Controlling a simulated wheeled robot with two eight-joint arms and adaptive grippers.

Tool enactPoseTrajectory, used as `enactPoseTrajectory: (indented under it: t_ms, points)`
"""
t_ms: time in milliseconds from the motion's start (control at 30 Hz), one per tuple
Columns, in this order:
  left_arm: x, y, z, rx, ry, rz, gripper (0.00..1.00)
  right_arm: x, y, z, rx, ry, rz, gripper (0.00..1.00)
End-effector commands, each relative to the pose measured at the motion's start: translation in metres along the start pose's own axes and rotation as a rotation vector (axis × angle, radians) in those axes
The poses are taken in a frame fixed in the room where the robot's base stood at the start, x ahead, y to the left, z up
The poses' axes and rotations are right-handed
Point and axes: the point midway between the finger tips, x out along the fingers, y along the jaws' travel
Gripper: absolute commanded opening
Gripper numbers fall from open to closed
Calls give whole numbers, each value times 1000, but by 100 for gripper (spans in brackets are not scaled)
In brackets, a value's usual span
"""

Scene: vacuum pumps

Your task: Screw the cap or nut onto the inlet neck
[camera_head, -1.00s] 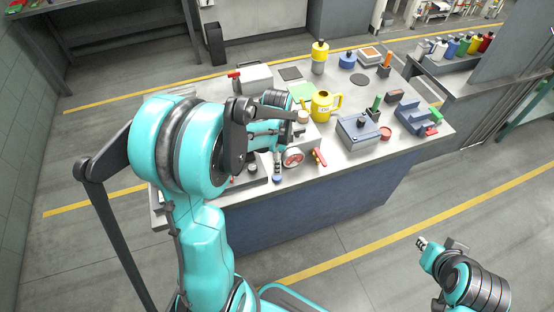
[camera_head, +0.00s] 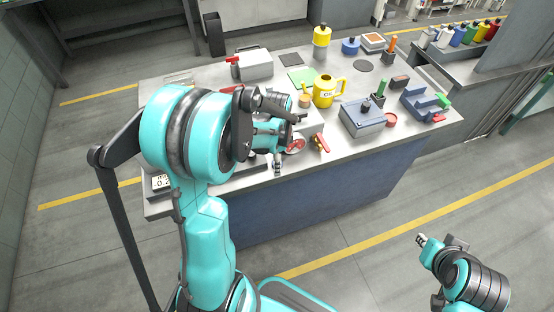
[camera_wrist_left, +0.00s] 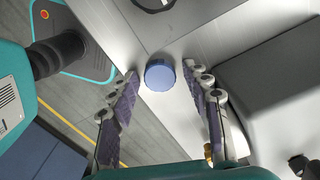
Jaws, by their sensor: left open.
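A round blue cap (camera_wrist_left: 160,75) lies on the grey metal bench top near its front edge, in the left wrist view. My left gripper (camera_wrist_left: 160,70) is open, with its two purple-padded fingers to either side of the cap and a gap on each side. In the head view my left gripper (camera_head: 278,168) points down at the bench's front edge, where the cap is hard to make out. A dark grey housing (camera_wrist_left: 275,75) stands right of the fingers; I cannot tell an inlet neck on it. My right gripper (camera_head: 421,239) hangs away from the bench, too small to judge.
A red-rimmed gauge (camera_head: 296,146) and a red-handled valve (camera_head: 320,143) sit close to my left gripper. A yellow oil can (camera_head: 324,92), a grey-blue box (camera_head: 362,116) and a blue bracket (camera_head: 420,103) stand further right. The floor right of the bench is clear.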

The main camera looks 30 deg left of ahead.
Motion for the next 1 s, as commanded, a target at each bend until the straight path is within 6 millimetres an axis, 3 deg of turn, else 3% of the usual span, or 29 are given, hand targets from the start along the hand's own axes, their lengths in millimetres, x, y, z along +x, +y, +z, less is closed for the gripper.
enactPoseTrajectory:
  t_ms: [67, 233, 467, 1000]
  points:
    - [0, 0, 0, 0, 0, 0, 43, 0, 0, 0, 0, 0, 0, 19]
    - [0, 0, 0, 0, 0, 0, 0, 0, 0, 0, 0, 0, 0, 19]
    - [-4, 0, 0, 0, 0, 0, 0, -3, 0, -2, 0, 0, 0, 19]
    - [-59, 0, 0, 0, 0, 0, 0, -36, 0, -26, 0, 0, 0, 19]
